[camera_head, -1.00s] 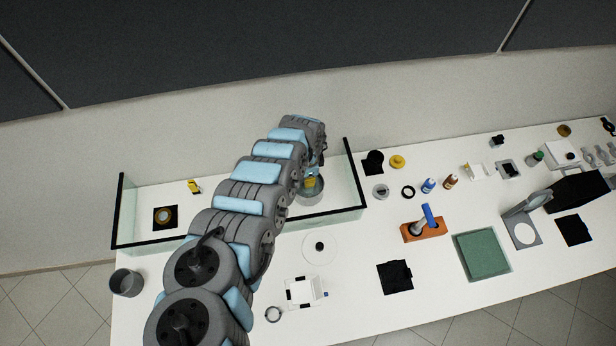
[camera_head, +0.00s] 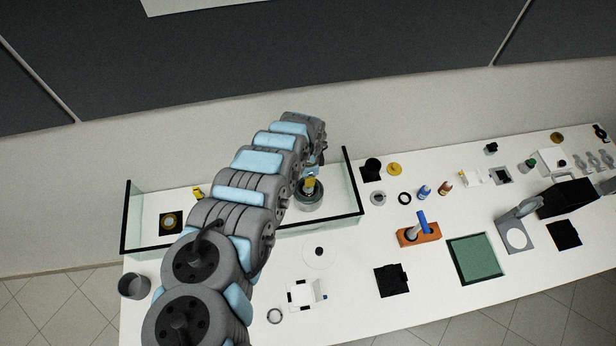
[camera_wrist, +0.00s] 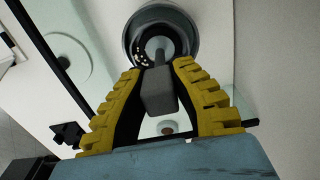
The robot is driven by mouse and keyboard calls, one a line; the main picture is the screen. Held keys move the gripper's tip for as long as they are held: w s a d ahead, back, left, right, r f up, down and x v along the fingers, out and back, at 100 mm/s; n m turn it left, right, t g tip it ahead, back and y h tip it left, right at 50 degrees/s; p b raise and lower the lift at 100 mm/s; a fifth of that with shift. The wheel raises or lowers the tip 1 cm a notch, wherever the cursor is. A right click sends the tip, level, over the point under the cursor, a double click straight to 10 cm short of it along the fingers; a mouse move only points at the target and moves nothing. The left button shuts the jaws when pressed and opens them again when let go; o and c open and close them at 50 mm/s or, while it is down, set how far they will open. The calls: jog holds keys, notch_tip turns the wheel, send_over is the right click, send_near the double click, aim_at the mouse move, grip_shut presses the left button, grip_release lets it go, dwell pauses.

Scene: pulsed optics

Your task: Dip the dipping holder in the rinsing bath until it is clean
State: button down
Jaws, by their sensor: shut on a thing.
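My gripper (camera_wrist: 157,78) has two yellow, ridged fingers closed on the dipping holder. The holder's grey block-like handle (camera_wrist: 158,92) sits between them, with a thin shaft leading to the round grey bath. In the head view, my gripper (camera_head: 309,184) is directly above the bath (camera_head: 310,203), a round grey vessel inside the glass-walled enclosure. In the wrist view, the bath's dark rim (camera_wrist: 186,22) surrounds the holder's far end, and pale specks show beside the shaft. I cannot tell how deep the holder's end is, or whether it is clean.
The glass enclosure (camera_head: 348,181) has black edges close around my arm. A yellow item (camera_head: 198,192) and a black square mount (camera_head: 171,222) stand inside it at left. Several optics parts, an orange block (camera_head: 419,234) and a green plate (camera_head: 474,258) fill the table at right.

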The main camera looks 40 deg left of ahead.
notch_tip(320, 180, up, 2)
jog(key=shift+r+p, duration=0.2)
jog(key=shift+p, duration=0.25)
jog(key=shift+r, duration=2.3)
